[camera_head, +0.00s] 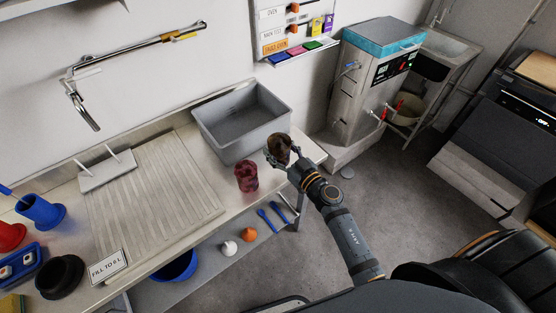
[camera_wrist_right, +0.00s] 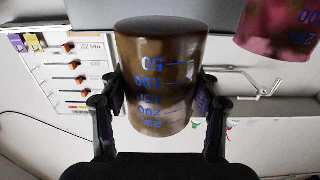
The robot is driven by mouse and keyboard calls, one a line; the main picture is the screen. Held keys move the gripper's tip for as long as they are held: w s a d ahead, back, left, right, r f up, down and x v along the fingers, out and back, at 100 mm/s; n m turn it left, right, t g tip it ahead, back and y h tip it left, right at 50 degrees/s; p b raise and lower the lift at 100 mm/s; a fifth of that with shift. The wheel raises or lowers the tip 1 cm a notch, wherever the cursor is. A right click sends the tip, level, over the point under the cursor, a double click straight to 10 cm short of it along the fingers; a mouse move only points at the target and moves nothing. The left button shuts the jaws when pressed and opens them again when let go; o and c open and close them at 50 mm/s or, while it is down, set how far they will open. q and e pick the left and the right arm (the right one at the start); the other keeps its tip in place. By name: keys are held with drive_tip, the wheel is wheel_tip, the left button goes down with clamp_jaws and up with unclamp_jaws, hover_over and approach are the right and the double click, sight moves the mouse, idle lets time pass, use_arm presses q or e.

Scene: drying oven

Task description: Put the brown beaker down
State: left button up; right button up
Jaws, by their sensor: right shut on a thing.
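The brown beaker (camera_wrist_right: 158,75) with blue volume marks is between the fingers of my right gripper (camera_wrist_right: 158,105), which is shut on it. In the right wrist view the beaker appears upside down. In the head view the brown beaker (camera_head: 279,149) shows small and partly covered by the right gripper (camera_head: 282,154), near the right end of the bench (camera_head: 310,150). I cannot tell whether its base touches the bench. My left gripper is not in view.
A red beaker (camera_head: 246,177) stands just left of my right gripper, and it also shows in the right wrist view (camera_wrist_right: 280,25). A grey bin (camera_head: 215,130) sits behind. Blue and orange small items lie on the lower shelf (camera_head: 205,268). A ribbed drainboard (camera_head: 150,200) lies left.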

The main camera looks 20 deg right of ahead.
drive_tip(key=w+f, duration=0.1)
drive_tip(key=w+f+b, duration=0.1)
drive_tip(key=f, duration=0.1)
drive_tip(key=shift+d+f, duration=0.15)
drive_tip(key=shift+w, duration=0.25)
drive_tip(key=f+b, duration=0.1)
drive_tip(key=f, duration=0.1)
drive_tip(key=f+b, duration=0.1)
drive_tip(key=shift+w+d+f+b, duration=0.1)
drive_tip(key=shift+w+f+b, duration=0.2)
drive_tip(key=shift+w+f, duration=0.1)
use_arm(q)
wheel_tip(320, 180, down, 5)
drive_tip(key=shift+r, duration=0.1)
use_arm(e)
drive_tip(key=shift+f, duration=0.1)
drive_tip(key=o, duration=1)
